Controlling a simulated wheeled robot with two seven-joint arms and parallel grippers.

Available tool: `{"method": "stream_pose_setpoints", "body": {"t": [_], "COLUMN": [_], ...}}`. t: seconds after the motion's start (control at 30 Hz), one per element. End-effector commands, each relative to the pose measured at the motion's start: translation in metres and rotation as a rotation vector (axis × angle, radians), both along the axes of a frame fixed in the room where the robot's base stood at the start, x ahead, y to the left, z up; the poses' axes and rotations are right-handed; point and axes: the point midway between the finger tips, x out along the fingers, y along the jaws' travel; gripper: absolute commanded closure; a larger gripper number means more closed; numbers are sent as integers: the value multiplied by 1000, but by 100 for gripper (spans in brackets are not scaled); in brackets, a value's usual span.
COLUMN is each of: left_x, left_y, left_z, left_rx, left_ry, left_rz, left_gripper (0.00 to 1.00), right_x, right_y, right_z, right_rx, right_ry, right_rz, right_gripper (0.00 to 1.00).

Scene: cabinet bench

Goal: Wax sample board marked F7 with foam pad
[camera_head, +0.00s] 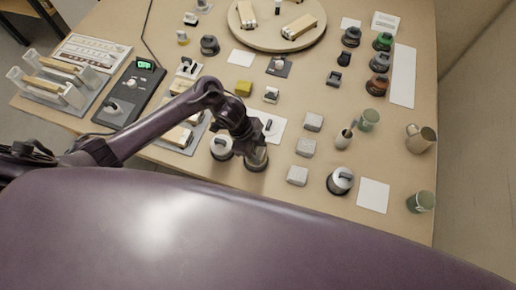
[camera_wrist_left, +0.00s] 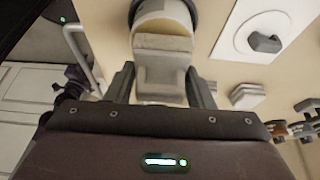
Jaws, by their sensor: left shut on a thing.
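My left gripper (camera_head: 250,146) reaches over the front middle of the bench. In the left wrist view, its fingers (camera_wrist_left: 163,88) are shut on a pale grey block (camera_wrist_left: 160,75) with a tan layer at its far end, which looks like the foam pad. The block is at or just over a round, dark-rimmed tin (camera_wrist_left: 165,12), also under the gripper in the head view (camera_head: 256,160); contact is unclear. Wooden sample boards lie on a grey tray (camera_head: 193,133), partly behind my arm. No F7 mark is readable. My right gripper is out of view.
A lidded tin (camera_head: 221,147) stands left of the gripper. Several grey blocks (camera_head: 306,147) and another tin (camera_head: 340,181) are to its right. A yellow block (camera_head: 243,88) lies behind. A board rack (camera_head: 50,85) and a black device (camera_head: 130,92) stand left. Cups (camera_head: 420,202) line the right edge.

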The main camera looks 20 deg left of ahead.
Motion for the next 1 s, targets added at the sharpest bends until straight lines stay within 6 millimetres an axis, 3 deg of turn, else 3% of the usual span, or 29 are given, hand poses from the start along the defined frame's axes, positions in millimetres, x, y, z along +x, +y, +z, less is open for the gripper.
{"method": "stream_pose_setpoints", "body": {"t": [1.0], "left_x": [0], "left_y": [0], "left_z": [-9], "left_rx": [0], "left_ry": [0], "left_rz": [0], "left_gripper": [70], "right_x": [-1], "right_y": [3], "right_z": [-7], "right_rx": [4], "right_ry": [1], "right_rz": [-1], "right_gripper": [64]}}
